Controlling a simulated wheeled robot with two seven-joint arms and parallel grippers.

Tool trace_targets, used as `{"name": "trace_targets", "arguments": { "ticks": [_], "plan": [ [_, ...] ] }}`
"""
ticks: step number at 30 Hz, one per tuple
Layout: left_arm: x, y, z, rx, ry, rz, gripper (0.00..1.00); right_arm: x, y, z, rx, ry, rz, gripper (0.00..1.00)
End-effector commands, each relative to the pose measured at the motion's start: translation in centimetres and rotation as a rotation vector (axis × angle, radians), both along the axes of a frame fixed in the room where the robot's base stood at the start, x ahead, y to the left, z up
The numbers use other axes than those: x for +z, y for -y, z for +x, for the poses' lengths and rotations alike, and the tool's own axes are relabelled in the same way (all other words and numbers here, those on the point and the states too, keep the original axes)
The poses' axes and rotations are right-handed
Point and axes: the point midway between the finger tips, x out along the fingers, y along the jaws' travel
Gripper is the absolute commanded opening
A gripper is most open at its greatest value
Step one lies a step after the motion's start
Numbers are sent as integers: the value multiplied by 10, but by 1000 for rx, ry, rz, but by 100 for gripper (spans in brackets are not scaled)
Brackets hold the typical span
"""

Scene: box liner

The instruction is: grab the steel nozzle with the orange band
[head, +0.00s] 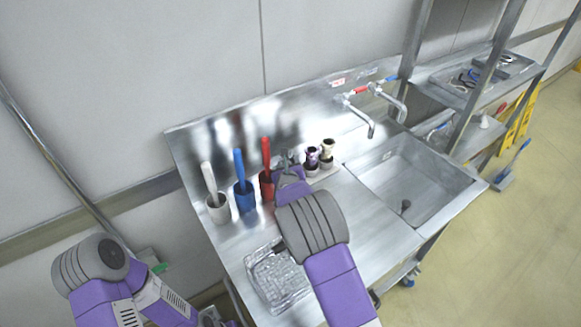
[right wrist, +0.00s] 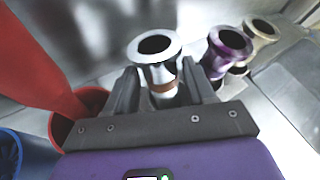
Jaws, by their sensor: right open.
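The steel nozzle (right wrist: 154,52) with an orange-brown band (right wrist: 162,88) stands upright in the right wrist view, its flared open mouth facing up. My right gripper (right wrist: 160,85) is open, with one finger on each side of the nozzle around the band's height. I cannot tell whether either finger touches it. In the head view my right gripper (head: 287,164) is at the back of the counter and largely hides this nozzle.
A purple nozzle (right wrist: 229,51) and a cream nozzle (right wrist: 259,35) stand close on the right. Red (head: 266,185), blue (head: 244,195) and white (head: 218,208) holders with handles stand to the left. The sink (head: 408,180) lies right; a clear tray (head: 275,277) sits in front.

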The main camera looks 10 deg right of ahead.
Motion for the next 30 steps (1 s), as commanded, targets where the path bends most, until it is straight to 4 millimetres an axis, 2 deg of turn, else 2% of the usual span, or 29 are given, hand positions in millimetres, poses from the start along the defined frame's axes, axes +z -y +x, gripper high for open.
{"name": "trace_targets", "arguments": {
  "ticks": [4,5,12,15,23,26,30],
  "plan": [
    [0,0,0,0,0,0,50,0,0,0,0,0,0,54],
    [0,0,0,0,0,0,50,0,0,0,0,0,0,51],
    [0,0,0,0,0,0,50,0,0,0,0,0,0,14],
    [0,0,0,0,0,0,50,1,0,0,0,2,-1,3],
    [1,0,0,0,0,0,50,5,0,0,0,3,0,3],
    [4,0,0,0,0,0,50,18,0,0,0,5,1,3],
    [11,0,0,0,0,0,50,49,-1,0,1,7,2,3]
  ]
}}
